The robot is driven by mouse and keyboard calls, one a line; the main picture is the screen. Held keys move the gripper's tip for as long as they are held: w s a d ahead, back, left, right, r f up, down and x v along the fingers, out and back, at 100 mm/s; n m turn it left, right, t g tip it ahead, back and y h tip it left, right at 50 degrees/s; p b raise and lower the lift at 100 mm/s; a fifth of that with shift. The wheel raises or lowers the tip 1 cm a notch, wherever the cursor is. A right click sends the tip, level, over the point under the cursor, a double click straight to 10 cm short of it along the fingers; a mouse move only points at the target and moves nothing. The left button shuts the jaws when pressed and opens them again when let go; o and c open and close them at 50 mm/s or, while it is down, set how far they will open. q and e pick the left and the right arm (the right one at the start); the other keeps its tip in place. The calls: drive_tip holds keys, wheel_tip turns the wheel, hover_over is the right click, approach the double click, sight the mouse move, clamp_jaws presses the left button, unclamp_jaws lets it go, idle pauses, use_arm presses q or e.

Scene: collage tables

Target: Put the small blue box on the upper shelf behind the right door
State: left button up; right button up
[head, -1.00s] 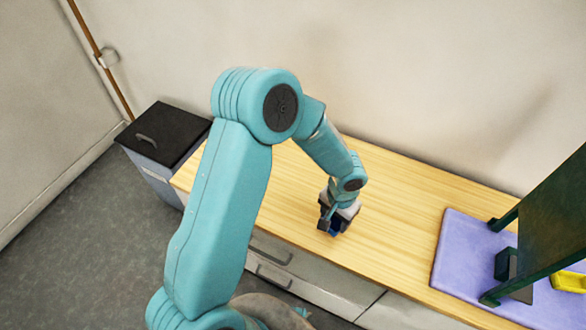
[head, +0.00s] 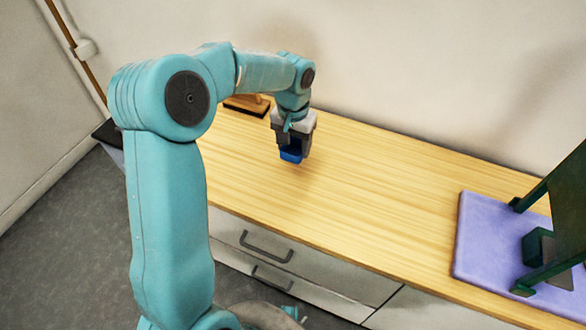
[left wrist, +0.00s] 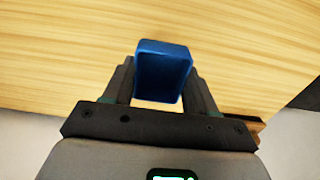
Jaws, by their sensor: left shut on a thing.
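The small blue box (head: 291,155) is between the fingers of my left gripper (head: 292,146), which is shut on it. In the left wrist view the box (left wrist: 163,70) shows as a blue block with a recessed-looking face, gripped between both dark fingers of the left gripper (left wrist: 162,88). The gripper points down and holds the box over the wooden counter top (head: 350,190); the gap below is hard to judge. No shelf or right door can be made out. My right gripper is not in view.
A green frame (head: 565,200) stands on a purple mat (head: 480,235) at the counter's right end. A brown wooden object (head: 247,104) lies behind my arm at the back left. Grey drawers with a dark handle (head: 266,247) are under the counter. The counter's middle is clear.

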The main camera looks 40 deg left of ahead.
sight(293, 175)
use_arm(q)
wheel_tip(293, 175, down, 9)
drive_tip(key=shift+b, duration=0.75)
drive_tip(key=o, duration=1)
drive_tip(key=shift+a, duration=0.1)
